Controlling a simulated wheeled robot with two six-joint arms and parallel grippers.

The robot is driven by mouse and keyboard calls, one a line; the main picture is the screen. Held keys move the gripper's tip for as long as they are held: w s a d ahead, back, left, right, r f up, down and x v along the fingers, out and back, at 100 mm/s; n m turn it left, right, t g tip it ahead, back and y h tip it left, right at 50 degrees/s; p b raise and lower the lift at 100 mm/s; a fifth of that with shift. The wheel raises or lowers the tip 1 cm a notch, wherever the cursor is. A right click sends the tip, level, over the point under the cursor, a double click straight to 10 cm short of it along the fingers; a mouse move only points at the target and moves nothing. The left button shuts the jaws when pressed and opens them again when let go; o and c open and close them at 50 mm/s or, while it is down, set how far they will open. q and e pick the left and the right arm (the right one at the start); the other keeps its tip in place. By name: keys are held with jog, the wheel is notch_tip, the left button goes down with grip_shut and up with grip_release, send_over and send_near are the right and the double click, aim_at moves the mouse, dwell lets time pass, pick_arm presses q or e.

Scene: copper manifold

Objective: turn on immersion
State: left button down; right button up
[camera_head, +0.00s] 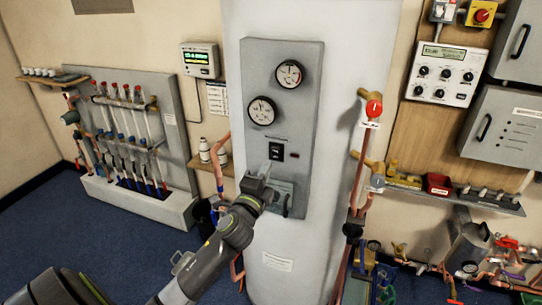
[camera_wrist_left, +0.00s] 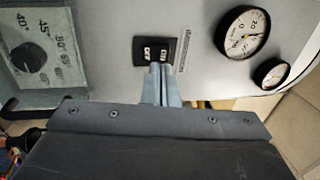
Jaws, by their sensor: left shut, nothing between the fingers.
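The immersion switch (camera_head: 277,151) is a small black rocker on the grey panel (camera_head: 309,100) on the white cylinder, below two round gauges. In the left wrist view the switch (camera_wrist_left: 154,49) appears turned sideways, with white OFF and ON lettering. My left gripper (camera_head: 266,169) is shut and empty, its tips close to the switch. In the left wrist view the fingertips (camera_wrist_left: 160,68) lie at the edge of the switch, near its ON end; I cannot tell whether they touch it. The rocker's position is unclear. My right gripper is not in view.
A dial (camera_wrist_left: 30,57) with temperature markings sits on the panel beside the switch, partly behind my arm in the head view. Gauges (camera_head: 289,74) are above. Copper pipe with a red valve (camera_head: 374,109) runs at the right of the cylinder. A pipe manifold (camera_head: 125,125) stands left.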

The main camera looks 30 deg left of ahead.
aim_at(275, 152)
pick_arm(q)
jog(key=shift+p+x, duration=0.4)
jog(key=shift+x, duration=1.7)
